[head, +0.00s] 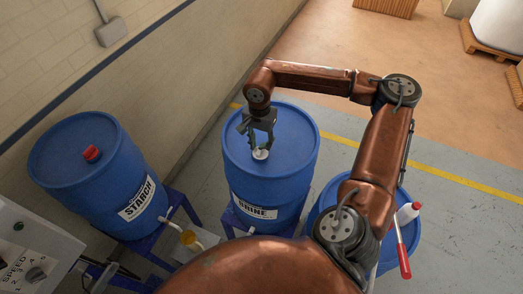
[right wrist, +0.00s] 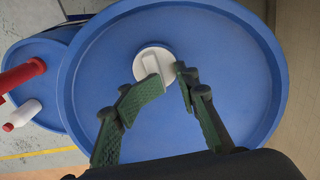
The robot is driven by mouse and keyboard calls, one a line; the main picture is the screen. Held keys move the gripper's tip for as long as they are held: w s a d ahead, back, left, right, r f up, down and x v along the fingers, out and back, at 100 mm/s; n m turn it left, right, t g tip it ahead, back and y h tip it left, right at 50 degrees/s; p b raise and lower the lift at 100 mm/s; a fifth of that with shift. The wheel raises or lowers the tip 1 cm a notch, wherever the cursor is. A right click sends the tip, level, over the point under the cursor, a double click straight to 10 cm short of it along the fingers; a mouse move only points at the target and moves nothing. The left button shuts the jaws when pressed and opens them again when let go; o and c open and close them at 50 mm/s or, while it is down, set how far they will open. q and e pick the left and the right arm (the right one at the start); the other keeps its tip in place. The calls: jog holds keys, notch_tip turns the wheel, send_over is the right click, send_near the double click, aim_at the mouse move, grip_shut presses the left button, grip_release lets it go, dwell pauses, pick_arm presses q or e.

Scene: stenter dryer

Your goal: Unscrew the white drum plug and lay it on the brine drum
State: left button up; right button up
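The white drum plug (head: 260,154) sits on the top of the blue brine drum (head: 235,165), near the middle of the lid. In the right wrist view the plug (right wrist: 153,62) is a round white disc with a raised grip bar. My right gripper (head: 260,146) points down just over the plug. In the right wrist view my right gripper (right wrist: 173,78) has its fingertips apart, and the left finger overlaps the bar's near end. I cannot tell whether it touches the plug. My left gripper is not in view.
A blue starch drum (head: 58,165) with a red plug (head: 91,153) stands at left. The brine lid is otherwise clear.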

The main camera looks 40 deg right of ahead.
jog(key=shift+s, duration=0.1)
jog(key=shift+r, duration=0.3)
jog(key=shift+r+p, duration=0.65)
jog(key=shift+r, duration=0.05)
jog(key=shift+r+p, duration=0.55)
jog(key=shift+r, duration=0.4)
jog(key=shift+r+p, duration=0.6)
jog(key=shift+r, duration=0.5)
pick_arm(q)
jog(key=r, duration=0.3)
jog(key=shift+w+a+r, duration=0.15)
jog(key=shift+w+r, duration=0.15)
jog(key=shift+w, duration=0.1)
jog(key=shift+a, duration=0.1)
